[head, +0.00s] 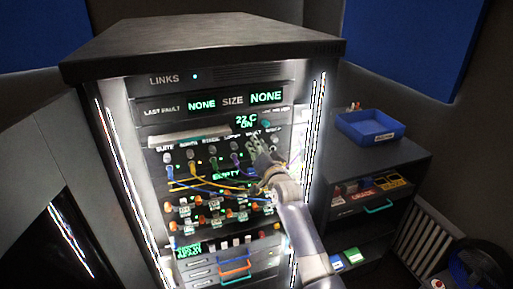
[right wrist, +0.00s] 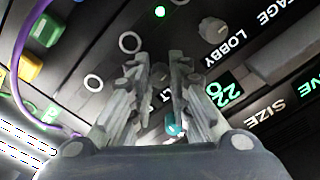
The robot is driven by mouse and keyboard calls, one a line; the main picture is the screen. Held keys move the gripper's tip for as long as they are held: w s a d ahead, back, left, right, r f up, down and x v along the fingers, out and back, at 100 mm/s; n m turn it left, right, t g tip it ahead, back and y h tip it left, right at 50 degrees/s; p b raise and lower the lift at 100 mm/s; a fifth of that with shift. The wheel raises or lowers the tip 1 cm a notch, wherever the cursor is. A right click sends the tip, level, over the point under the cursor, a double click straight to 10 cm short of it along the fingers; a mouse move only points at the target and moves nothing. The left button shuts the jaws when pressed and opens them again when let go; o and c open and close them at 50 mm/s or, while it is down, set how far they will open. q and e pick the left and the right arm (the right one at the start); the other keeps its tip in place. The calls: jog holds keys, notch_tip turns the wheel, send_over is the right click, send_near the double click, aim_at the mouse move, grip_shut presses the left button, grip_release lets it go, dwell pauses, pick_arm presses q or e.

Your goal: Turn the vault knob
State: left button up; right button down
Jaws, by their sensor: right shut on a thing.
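The vault knob (right wrist: 159,73) is a small grey knob on the rack's upper knob row, under a partly covered label. My right gripper (head: 262,150) reaches the rack from the lower right, and its fingers hide the knob in the head view. In the right wrist view the right gripper (right wrist: 163,75) has a finger on each side of the knob and is shut on it. Only the end of the knob's label shows between the fingers. The lobby knob (right wrist: 213,30) stands free beside it. My left gripper is not in view.
The rack (head: 205,40) has several coloured cables (head: 205,183) hanging just below the knob row. A small teal part (right wrist: 174,126) sits close to the fingers. A blue tray (head: 370,128) stands on a dark cabinet to the right.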

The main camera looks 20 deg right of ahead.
jog(key=shift+d+n+b, duration=0.2)
jog(key=shift+n+b, duration=0.25)
jog(key=shift+n, duration=7.95)
jog(key=shift+f, duration=0.1)
jog(key=c, duration=1.5)
grip_release()
